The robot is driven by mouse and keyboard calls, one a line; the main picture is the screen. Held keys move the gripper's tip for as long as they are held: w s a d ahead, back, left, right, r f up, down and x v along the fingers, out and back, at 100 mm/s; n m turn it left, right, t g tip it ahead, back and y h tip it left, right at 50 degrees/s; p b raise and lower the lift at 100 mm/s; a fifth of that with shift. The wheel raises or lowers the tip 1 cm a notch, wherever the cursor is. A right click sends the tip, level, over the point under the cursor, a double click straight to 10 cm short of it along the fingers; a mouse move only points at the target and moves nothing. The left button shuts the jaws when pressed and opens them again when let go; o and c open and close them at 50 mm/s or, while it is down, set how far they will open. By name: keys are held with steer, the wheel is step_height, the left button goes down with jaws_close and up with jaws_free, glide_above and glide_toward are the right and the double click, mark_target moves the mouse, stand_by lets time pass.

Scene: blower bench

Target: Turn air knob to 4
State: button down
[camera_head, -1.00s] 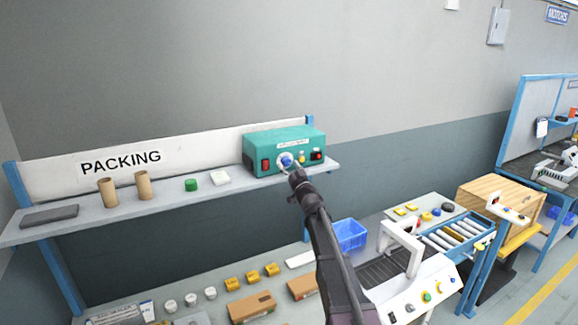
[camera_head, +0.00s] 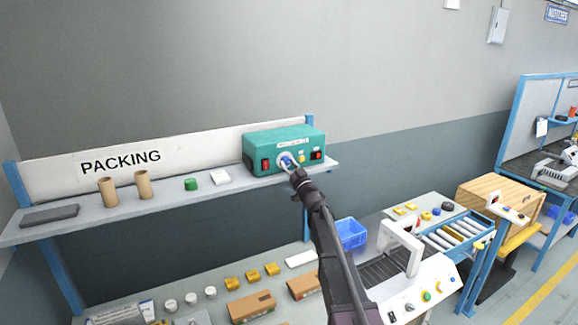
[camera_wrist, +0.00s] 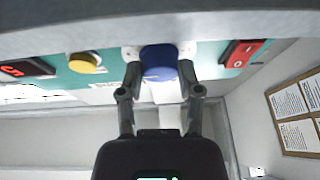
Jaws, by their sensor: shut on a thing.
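The blower box (camera_head: 284,148) is a teal unit on the shelf. Its blue air knob (camera_wrist: 159,62) sits between my gripper's two fingers in the wrist view. My gripper (camera_wrist: 160,76) is shut on the knob, one finger on each side. In the head view the gripper (camera_head: 290,166) reaches the box front and mostly covers the knob (camera_head: 286,161). The knob's scale and pointer cannot be read. A yellow button (camera_wrist: 85,63) and a display with red characters (camera_wrist: 27,69) are left of the knob in the wrist view; a red rocker switch (camera_wrist: 243,54) is right of it.
The shelf (camera_head: 110,211) also holds cardboard tubes (camera_head: 108,191), a green cap (camera_head: 191,184) and a dark flat pad (camera_head: 50,216). Below are a blue bin (camera_head: 350,233), boxes and a white machine (camera_head: 420,285).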

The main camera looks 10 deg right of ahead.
steer(key=n+g+y, duration=0.1)
steer(key=n, duration=0.2)
steer(key=n+g+y+p, duration=0.1)
steer(key=n, duration=0.3)
steer(key=shift+w+d+r+y, duration=0.15)
steer(key=shift+w+r+y, duration=0.05)
steer(key=shift+y, duration=0.2)
steer(key=shift+n+g+y+p, duration=0.6)
steer(key=shift+n+g+p, duration=0.25)
steer(key=shift+n, duration=1.25)
steer(key=shift+c, duration=1.4)
jaws_free()
steer(key=shift+f, duration=0.1)
steer(key=shift+s, duration=0.1)
